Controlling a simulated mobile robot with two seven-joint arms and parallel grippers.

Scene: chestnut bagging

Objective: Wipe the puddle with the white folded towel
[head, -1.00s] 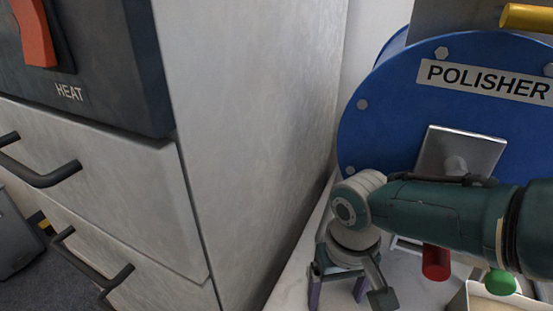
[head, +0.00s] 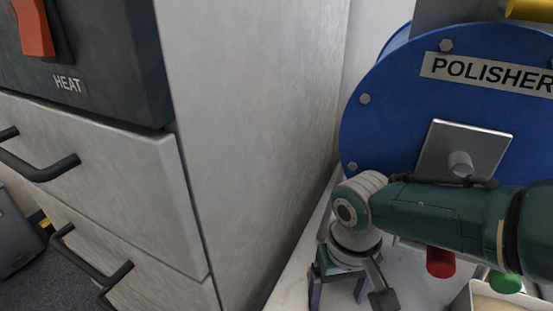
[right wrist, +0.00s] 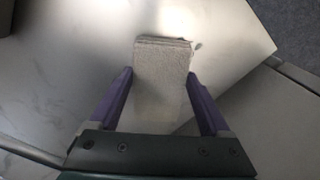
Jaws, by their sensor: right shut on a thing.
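My right gripper (head: 338,292) points down at the white counter beside the tall pale cabinet side. In the right wrist view its two purple fingers (right wrist: 157,76) are shut on the white folded towel (right wrist: 161,72), which looks greyish in the shade. The towel lies between the fingers and sticks out past their tips over a pale surface. Whether it touches that surface I cannot tell. In the head view the towel is hidden. I cannot make out the puddle clearly in either view. My left gripper is not in view.
A blue drum marked POLISHER (head: 400,115) stands behind my right arm. A red knob (head: 440,262), a green knob (head: 505,282) and a pale box (head: 470,299) are at the lower right. Drawers with dark handles (head: 40,170) are at the left. The wrist view shows a counter edge (right wrist: 262,62).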

